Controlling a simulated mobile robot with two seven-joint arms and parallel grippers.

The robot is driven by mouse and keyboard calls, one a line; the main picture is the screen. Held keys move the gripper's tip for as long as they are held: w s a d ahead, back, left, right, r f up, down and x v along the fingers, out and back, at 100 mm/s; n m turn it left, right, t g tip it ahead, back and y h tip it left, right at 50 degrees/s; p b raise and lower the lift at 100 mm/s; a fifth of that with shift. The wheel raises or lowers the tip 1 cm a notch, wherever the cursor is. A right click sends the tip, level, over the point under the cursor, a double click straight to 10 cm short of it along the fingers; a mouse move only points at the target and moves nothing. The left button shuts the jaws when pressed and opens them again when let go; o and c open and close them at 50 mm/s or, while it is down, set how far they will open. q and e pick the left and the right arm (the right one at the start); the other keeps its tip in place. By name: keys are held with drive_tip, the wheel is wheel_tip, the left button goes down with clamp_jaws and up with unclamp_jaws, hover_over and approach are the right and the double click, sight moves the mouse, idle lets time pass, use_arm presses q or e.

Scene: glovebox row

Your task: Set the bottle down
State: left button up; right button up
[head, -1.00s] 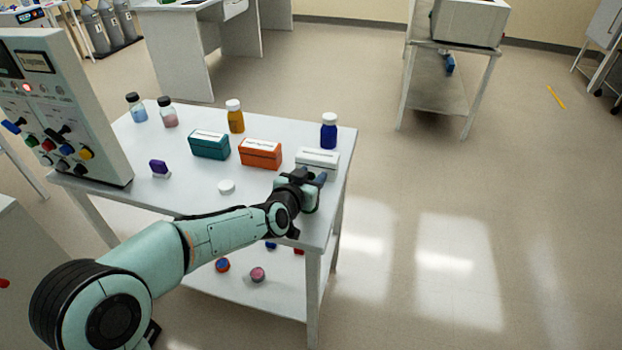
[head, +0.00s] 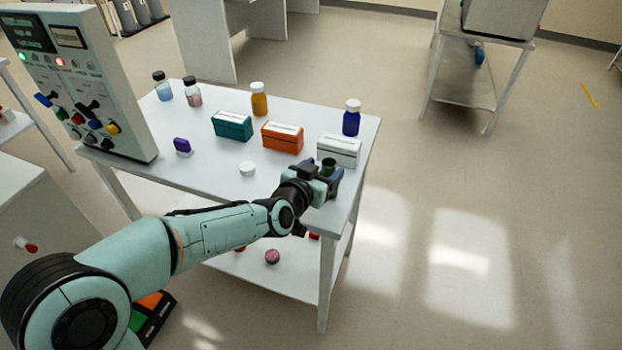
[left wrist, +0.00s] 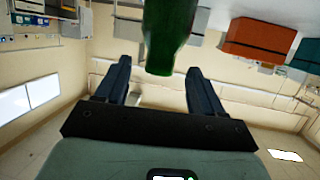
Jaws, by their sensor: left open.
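A green bottle (head: 328,165) stands near the right edge of the white table (head: 215,171), just in front of the white box. Only its upper part shows in the head view. In the left wrist view the green bottle (left wrist: 168,35) is cut off by the top edge, and one end of it lies between the fingers. My left gripper (head: 324,175) is open around the bottle, with a gap on both sides in the left wrist view (left wrist: 157,66). Whether the base rests on the table is hidden. My right gripper is not in view.
A white box (head: 339,151), an orange box (head: 282,138) and a teal box (head: 232,126) stand behind the gripper. A blue bottle (head: 351,120) and an amber bottle (head: 259,101) are farther back. A white cap (head: 247,169) lies left of the gripper.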

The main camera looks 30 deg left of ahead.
use_arm(q)
drive_tip(key=v, duration=0.6)
drive_tip(key=shift+s, duration=0.3)
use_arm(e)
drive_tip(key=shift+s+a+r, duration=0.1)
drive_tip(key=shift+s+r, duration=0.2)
